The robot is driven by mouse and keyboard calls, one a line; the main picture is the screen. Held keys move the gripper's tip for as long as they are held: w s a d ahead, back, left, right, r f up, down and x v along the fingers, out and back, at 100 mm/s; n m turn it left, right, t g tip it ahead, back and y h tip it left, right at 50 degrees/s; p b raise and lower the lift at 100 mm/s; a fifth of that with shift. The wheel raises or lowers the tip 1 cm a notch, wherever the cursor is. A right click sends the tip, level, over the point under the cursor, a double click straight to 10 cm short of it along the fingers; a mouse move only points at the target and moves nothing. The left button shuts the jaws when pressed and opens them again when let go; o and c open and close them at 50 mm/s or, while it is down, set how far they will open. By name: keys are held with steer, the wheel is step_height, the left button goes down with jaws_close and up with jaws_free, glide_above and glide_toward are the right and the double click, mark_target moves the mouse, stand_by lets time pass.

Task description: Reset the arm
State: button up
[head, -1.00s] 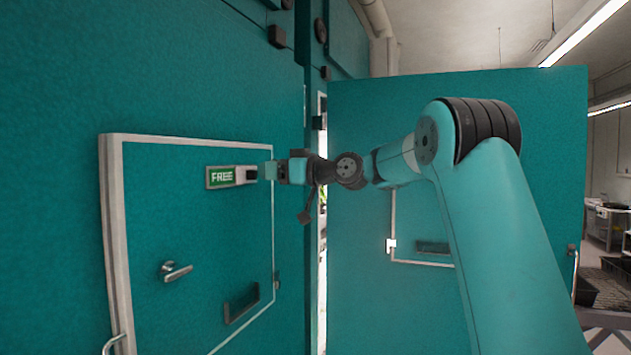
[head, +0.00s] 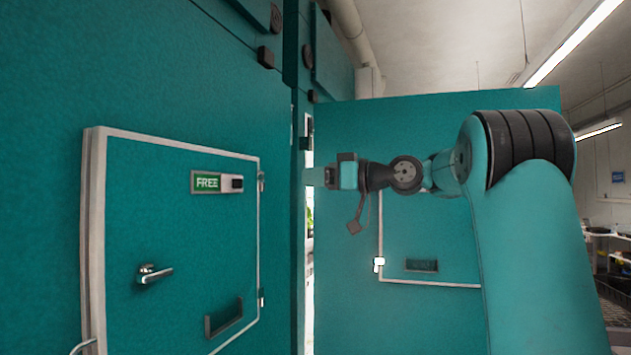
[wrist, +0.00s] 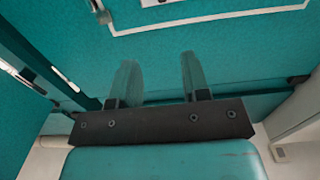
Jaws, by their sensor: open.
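My gripper (head: 318,177) is at the end of my raised arm in the head view, held in front of the narrow gap beside the open teal door. In the wrist view, my gripper (wrist: 158,82) shows two teal fingers standing apart with nothing between them. The arm stretches leftward from the elbow at the right of the head view. The fingers appear clear of the chamber panels.
A closed teal hatch (head: 130,240) with a green FREE sign (head: 207,182) and a lever handle (head: 154,273) is at left. A large teal door (head: 440,125) stands open behind my arm. Shelves (head: 612,245) are at far right.

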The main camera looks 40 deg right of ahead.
steer(key=s+a+f+g, duration=0.2)
steer(key=a+f+g, duration=0.2)
steer(key=a+f, duration=0.5)
steer(key=s+a+f+g, duration=0.1)
steer(key=a+f+g, duration=0.3)
steer(key=a, duration=0.9)
steer(key=s+a+f+g+h, duration=0.2)
steer(key=s+a+f+g, duration=0.2)
steer(key=s+f, duration=0.5)
steer(key=s+a+f+n+g+h, duration=0.1)
steer(key=s+a+f+g+h, duration=0.1)
steer(key=s+f, duration=0.8)
steer(key=s+a+g+b, duration=0.1)
steer(key=s+a, duration=0.1)
steer(key=s, duration=0.3)
steer(key=shift+g+h, duration=0.3)
steer(key=shift+g, duration=0.1)
steer(key=shift+a+r, duration=0.1)
